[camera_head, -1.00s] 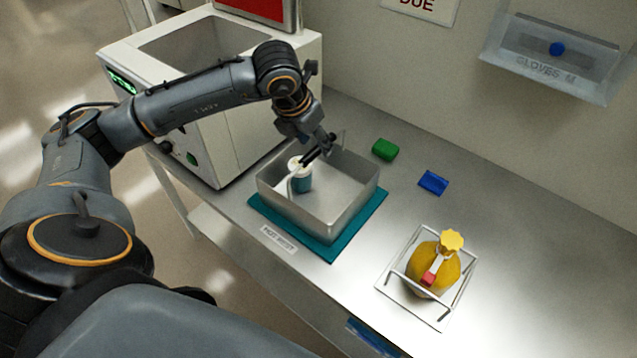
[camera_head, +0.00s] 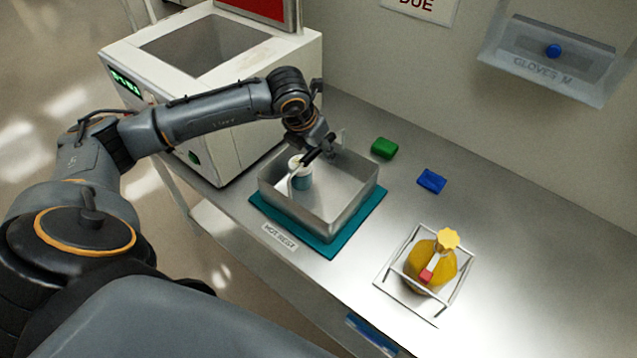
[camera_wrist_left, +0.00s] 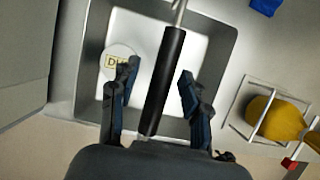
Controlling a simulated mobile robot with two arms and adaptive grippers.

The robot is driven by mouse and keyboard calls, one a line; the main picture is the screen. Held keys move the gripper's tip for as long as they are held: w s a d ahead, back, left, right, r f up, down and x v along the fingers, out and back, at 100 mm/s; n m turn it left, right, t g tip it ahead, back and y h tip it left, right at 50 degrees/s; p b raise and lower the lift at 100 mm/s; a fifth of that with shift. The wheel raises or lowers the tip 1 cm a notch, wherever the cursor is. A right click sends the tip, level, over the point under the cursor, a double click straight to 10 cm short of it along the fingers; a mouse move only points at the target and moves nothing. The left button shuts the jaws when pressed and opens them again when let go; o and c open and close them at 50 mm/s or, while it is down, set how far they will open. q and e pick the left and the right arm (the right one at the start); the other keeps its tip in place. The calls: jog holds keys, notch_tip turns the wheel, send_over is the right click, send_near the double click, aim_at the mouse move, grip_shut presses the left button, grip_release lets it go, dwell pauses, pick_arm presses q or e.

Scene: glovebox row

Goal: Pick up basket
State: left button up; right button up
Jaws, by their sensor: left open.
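The basket (camera_head: 340,215) is an open square metal pan standing on a teal mat labelled "HOT REST" (camera_head: 328,248). It also shows in the left wrist view (camera_wrist_left: 222,45). Its handle has a black grip (camera_wrist_left: 165,80), which crosses over the pan. My left gripper (camera_head: 318,150) is above the basket at the handle. In the left wrist view my left gripper (camera_wrist_left: 159,70) is open, with the black grip between its fingers and gaps on both sides. My right gripper is not in view.
A white machine (camera_head: 240,110) stands left of the basket. A green block (camera_head: 384,148) and a blue block (camera_head: 432,181) lie behind and right. A wire rack (camera_head: 440,318) with a yellow bag (camera_head: 432,265) stands front right. The wall is behind the bench.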

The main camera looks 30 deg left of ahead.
pick_arm(q)
jog(key=shift+f+b, duration=0.2)
jog(key=shift+b, duration=0.2)
jog(key=shift+c, duration=0.4)
grip_shut()
